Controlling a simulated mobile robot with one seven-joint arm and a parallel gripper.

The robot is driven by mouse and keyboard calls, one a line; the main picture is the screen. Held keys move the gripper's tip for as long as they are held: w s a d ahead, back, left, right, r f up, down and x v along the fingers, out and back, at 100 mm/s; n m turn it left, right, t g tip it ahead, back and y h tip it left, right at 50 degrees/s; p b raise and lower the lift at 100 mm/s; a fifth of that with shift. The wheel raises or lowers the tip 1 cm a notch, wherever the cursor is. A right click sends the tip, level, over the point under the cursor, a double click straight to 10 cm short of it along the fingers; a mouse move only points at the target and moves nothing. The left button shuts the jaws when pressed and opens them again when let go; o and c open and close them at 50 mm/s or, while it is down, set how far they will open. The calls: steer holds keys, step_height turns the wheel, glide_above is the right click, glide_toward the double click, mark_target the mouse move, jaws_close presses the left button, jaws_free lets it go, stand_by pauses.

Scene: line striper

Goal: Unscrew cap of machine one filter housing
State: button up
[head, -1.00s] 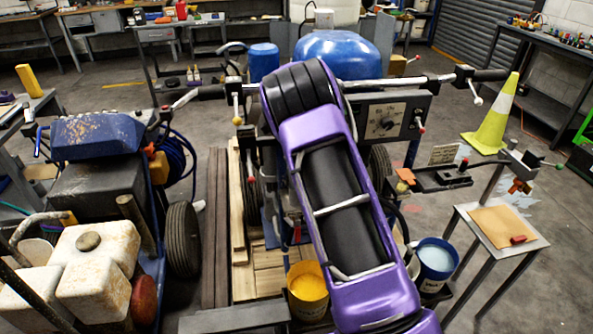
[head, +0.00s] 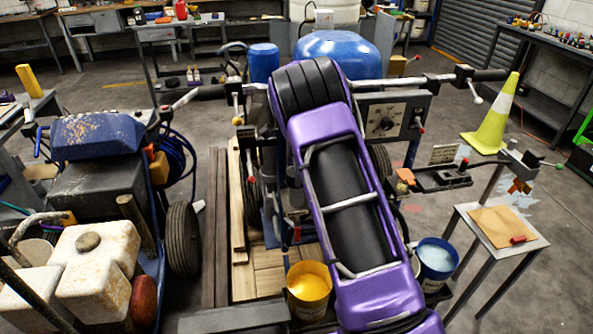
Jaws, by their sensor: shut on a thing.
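My purple and black arm (head: 345,200) reaches up the middle of the head view, over the front of a line striper with a control panel (head: 388,119) and a blue tank (head: 337,57). My gripper is not visible; the arm covers the place where it would be. I cannot make out the filter housing or its cap, and parts of this striper are hidden behind the arm. A second, worn machine with a blue cover (head: 97,134) stands at the left. I cannot tell which is machine one.
A yellow paint bucket (head: 309,291) and a pale blue paint bucket (head: 436,260) flank my arm low down. A small table (head: 495,227) with a red item stands at the right. A traffic cone (head: 492,120) stands behind it. Handlebars stick out on both sides of the striper.

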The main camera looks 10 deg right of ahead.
steer(key=shift+n, duration=0.5)
steer(key=n, duration=0.4)
steer(key=shift+n, duration=2.5)
steer(key=n, duration=0.4)
